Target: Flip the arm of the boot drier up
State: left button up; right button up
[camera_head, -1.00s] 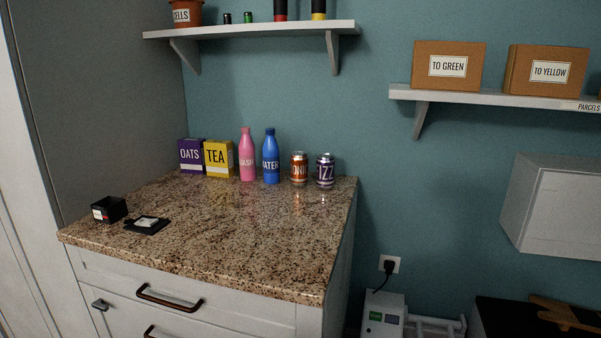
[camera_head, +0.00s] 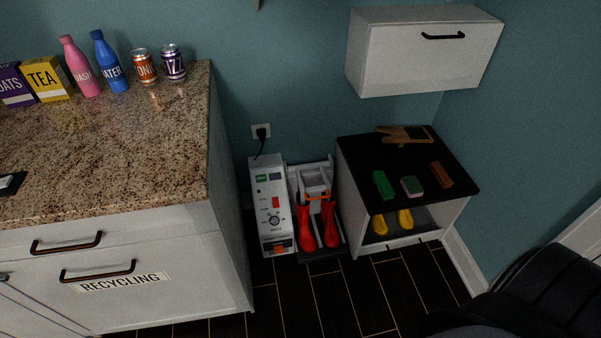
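The boot drier stands on the floor between the counter and a low bench. Its white control box (camera_head: 268,205) has a dial, a red switch and small labelled plates, and is plugged into a wall socket (camera_head: 261,131). Beside the box is a pale frame (camera_head: 314,176) with an orange bar (camera_head: 319,197) across its lower part, above a pair of red boots (camera_head: 306,228). The boots stand upright on a dark base. The exact tilt of the frame is hard to tell at this size. Neither of my grippers is in view.
The granite-topped counter (camera_head: 110,150) is close left of the drier. The black-topped bench (camera_head: 350,165) right of it holds a green block, a sponge, a brown block and a wooden item; yellow boots (camera_head: 405,218) stand beneath. A white wall cabinet (camera_head: 425,55) overhangs. Dark floor (camera_head: 330,295) in front is clear.

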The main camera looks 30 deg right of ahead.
aim_at(327, 188)
jog(key=l+z, duration=0.15)
jog(key=l, duration=0.3)
jog(key=l+z, duration=0.2)
jog(key=l, duration=0.25)
jog(key=l+z, duration=0.15)
jog(key=l, duration=0.3)
jog(key=i+l+z, duration=0.15)
jog(key=l, duration=0.3)
jog(key=l+z, duration=0.15)
jog(key=l, duration=0.3)
jog(key=i+l+z, duration=0.2)
jog(key=l, duration=0.2)
